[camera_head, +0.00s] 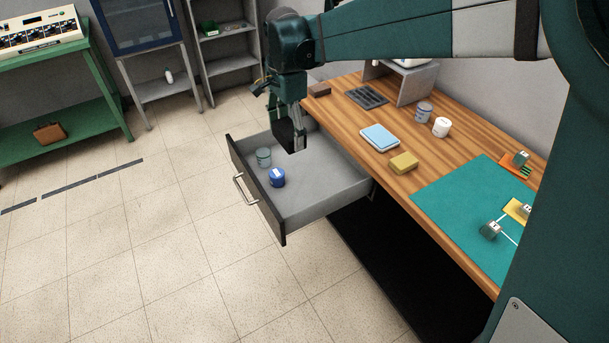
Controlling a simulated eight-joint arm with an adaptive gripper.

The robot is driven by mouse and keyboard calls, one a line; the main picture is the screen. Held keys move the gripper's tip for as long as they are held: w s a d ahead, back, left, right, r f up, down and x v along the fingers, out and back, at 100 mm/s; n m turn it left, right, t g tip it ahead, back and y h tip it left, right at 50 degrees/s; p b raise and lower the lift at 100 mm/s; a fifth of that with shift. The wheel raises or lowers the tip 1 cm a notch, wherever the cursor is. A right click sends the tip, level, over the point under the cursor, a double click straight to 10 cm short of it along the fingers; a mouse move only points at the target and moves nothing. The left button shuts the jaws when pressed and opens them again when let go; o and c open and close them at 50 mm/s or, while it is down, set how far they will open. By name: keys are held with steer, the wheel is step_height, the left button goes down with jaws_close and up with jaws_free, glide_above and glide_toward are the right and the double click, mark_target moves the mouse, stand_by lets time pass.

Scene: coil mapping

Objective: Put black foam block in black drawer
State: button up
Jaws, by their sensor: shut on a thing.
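The black drawer (327,196) is pulled out from the left side of the wooden desk. It has a black front with a metal handle and a grey inside. My gripper (296,142) points down over the drawer's back part, towards the desk side. It is shut on the black foam block (285,134), which appears held above the drawer floor. The exact height is hard to tell from this one view. My fingers partly cover the block.
The drawer's right part is clear. On the desk (345,117) lie a light blue box (380,137), a yellow sponge (404,163), cups and a green mat (450,210).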

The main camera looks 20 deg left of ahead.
glide_above(293, 205)
step_height(293, 205, down, 22)
steer(key=shift+r, duration=0.25)
steer(key=shift+w, duration=0.1)
steer(key=shift+f+b, duration=0.75)
steer(key=shift+f, duration=2.35)
steer(key=shift+f+b, duration=0.5)
steer(key=shift+f, duration=1.4)
steer(key=shift+f, duration=0.15)
steer(key=o, duration=0.7)
steer(key=shift+r, duration=0.2)
step_height(293, 205, up, 12)
steer(key=p, duration=0.2)
steer(key=shift+p, duration=0.35)
